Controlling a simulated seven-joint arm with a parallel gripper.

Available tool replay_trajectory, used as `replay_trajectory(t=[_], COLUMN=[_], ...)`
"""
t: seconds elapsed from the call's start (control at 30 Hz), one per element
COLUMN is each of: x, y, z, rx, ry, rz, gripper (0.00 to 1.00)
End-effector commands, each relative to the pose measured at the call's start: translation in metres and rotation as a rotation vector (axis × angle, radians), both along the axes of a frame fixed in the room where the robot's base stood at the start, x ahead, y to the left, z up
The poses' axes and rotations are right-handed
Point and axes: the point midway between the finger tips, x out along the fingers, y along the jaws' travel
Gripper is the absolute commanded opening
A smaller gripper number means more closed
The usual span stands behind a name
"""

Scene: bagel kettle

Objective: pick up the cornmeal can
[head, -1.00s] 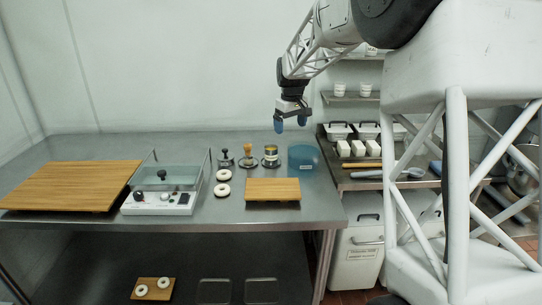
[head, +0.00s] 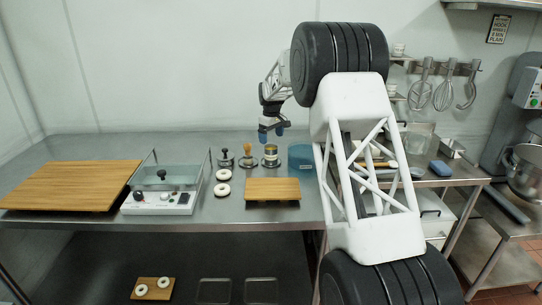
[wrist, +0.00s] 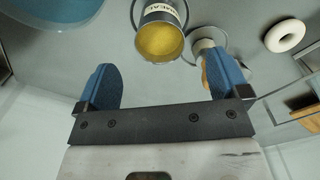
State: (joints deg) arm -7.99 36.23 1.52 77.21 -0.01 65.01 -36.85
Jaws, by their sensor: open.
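My gripper (head: 271,135) is open and empty, in the air just above the can in the head view.
A wooden-handled tool (head: 247,152) stands close left of the can, near my right finger in the wrist view. A blue tub (head: 301,155) stands close on the other side. White rings (head: 222,189) and a wooden board (head: 272,190) lie in front.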

Motion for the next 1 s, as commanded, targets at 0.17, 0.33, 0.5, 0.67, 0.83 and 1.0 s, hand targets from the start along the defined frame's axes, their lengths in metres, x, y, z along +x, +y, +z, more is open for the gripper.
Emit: replay_trajectory(t=[0.17, 0.33, 0.5, 0.67, 0.83, 1.0], x=[0.003, 0.002, 0.002, 0.002, 0.002, 0.002], y=[0.001, 0.001, 0.001, 0.001, 0.001, 0.001], z=[-0.002, -0.002, -0.007, -0.019, -0.028, -0.028], rx=[0.000, 0.000, 0.000, 0.000, -0.001, 0.000], ry=[0.000, 0.000, 0.001, 0.001, 0.001, 0.000], rz=[0.004, 0.003, 0.003, 0.003, 0.003, 0.003], gripper=[0.94, 0.94, 0.94, 0.94, 0.94, 0.94])
